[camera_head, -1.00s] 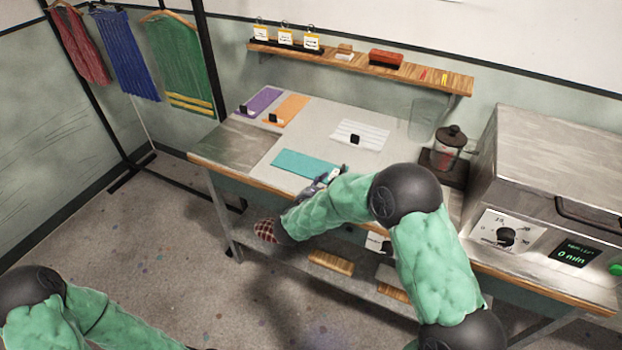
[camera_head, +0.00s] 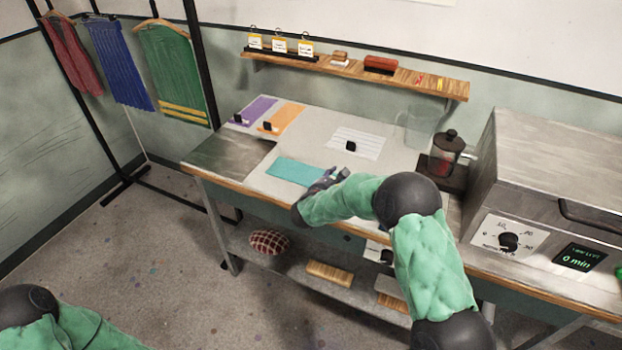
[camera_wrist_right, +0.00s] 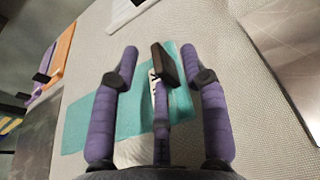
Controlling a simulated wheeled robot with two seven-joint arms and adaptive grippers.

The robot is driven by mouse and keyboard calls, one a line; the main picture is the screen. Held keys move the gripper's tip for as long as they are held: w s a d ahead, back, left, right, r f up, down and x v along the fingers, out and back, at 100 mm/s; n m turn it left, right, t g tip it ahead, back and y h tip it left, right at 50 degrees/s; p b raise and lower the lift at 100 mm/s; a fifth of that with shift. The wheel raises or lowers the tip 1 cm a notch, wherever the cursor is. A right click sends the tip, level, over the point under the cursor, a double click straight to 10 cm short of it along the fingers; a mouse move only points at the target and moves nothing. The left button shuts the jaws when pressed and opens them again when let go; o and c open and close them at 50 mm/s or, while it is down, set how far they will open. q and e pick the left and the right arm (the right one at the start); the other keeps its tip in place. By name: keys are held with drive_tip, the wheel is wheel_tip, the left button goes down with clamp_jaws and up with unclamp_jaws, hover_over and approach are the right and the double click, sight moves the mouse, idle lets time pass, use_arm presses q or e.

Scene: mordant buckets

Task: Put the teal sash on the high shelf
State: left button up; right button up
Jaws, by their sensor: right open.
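The teal sash (camera_head: 294,171) lies flat on the worktable, left of my right gripper (camera_head: 326,179). In the right wrist view, the sash (camera_wrist_right: 88,122) spreads beneath the purple fingers of the gripper (camera_wrist_right: 160,58). The fingers are apart, over the sash and its far edge. A black block (camera_wrist_right: 164,63) shows between the outer fingers; I cannot tell whether any finger touches it. The high shelf (camera_head: 357,69) is a wooden board on the back wall. My left arm shows at the lower left, with its gripper out of view.
Purple (camera_head: 258,108) and orange (camera_head: 286,117) cloths and a white striped sheet (camera_head: 357,143) lie on the table. The shelf holds tags (camera_head: 279,46) and a red block (camera_head: 380,65). A glass jug (camera_head: 418,125), lidded jar (camera_head: 446,150) and metal oven (camera_head: 550,165) stand right.

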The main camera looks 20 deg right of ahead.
clamp_jaws()
drive_tip(key=shift+r, duration=0.1)
drive_tip(key=shift+r, duration=0.1)
